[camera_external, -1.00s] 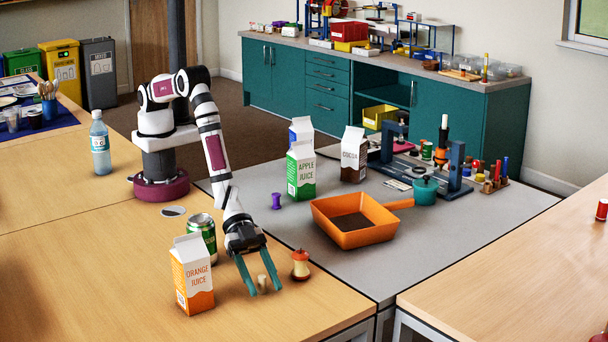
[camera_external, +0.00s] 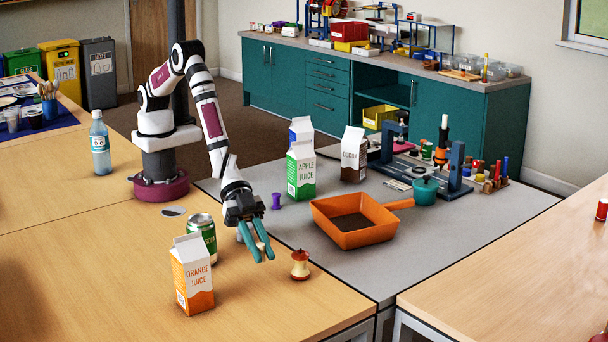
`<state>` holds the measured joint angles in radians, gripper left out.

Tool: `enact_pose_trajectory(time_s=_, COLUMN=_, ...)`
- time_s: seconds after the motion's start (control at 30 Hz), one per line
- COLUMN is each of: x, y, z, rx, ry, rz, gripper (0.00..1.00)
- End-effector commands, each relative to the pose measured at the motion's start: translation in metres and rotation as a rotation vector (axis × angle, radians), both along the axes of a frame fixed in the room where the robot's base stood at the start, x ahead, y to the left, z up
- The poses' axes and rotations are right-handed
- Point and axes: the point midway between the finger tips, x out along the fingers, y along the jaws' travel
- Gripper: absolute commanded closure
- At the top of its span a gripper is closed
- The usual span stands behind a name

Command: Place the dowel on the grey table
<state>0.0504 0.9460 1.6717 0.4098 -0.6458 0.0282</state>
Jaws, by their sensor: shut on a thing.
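My gripper (camera_external: 264,252) has its teal fingers shut on the dowel (camera_external: 260,246), a small pale wooden piece partly hidden between them. It holds the dowel above the wooden table, near the border with the grey table. The grey table (camera_external: 430,240) lies to the right and behind the gripper, with bare surface around the orange pan.
An orange juice carton (camera_external: 192,275) and a green can (camera_external: 203,235) stand to the left. On the grey table are an orange pan (camera_external: 355,235), a purple spool (camera_external: 276,201), cartons (camera_external: 301,172) and a teal pot (camera_external: 425,190).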

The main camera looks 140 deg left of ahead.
Motion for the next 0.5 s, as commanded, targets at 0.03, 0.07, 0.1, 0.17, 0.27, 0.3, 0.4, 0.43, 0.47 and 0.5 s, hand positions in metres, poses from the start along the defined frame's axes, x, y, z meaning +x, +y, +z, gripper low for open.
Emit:
enact_pose_trajectory(time_s=0.03, x=0.0, y=0.0, z=0.01, rx=-0.001, ry=-0.003, rz=0.0, gripper=1.0)
enact_pose_trajectory(time_s=0.07, x=0.0, y=0.0, z=0.014, rx=0.001, ry=-0.001, rz=0.0, gripper=1.0)
enact_pose_trajectory(time_s=0.1, x=0.0, y=0.0, z=0.019, rx=0.001, ry=-0.001, rz=0.0, gripper=1.0)
enact_pose_trajectory(time_s=0.17, x=0.0, y=0.0, z=0.023, rx=0.0, ry=0.0, rz=0.0, gripper=1.0)
enact_pose_trajectory(time_s=0.27, x=0.0, y=0.0, z=0.032, rx=0.0, ry=-0.001, rz=-0.001, gripper=1.0)
enact_pose_trajectory(time_s=0.3, x=0.0, y=0.0, z=0.04, rx=0.0, ry=-0.003, rz=-0.001, gripper=1.0)
enact_pose_trajectory(time_s=0.4, x=0.001, y=0.0, z=0.068, rx=0.0, ry=-0.005, rz=0.0, gripper=1.0)
enact_pose_trajectory(time_s=0.43, x=0.001, y=0.0, z=0.077, rx=0.0, ry=-0.005, rz=0.0, gripper=1.0)
enact_pose_trajectory(time_s=0.47, x=0.0, y=0.0, z=0.086, rx=0.001, ry=-0.005, rz=-0.001, gripper=1.0)
enact_pose_trajectory(time_s=0.5, x=0.0, y=0.0, z=0.095, rx=0.001, ry=-0.004, rz=-0.001, gripper=1.0)
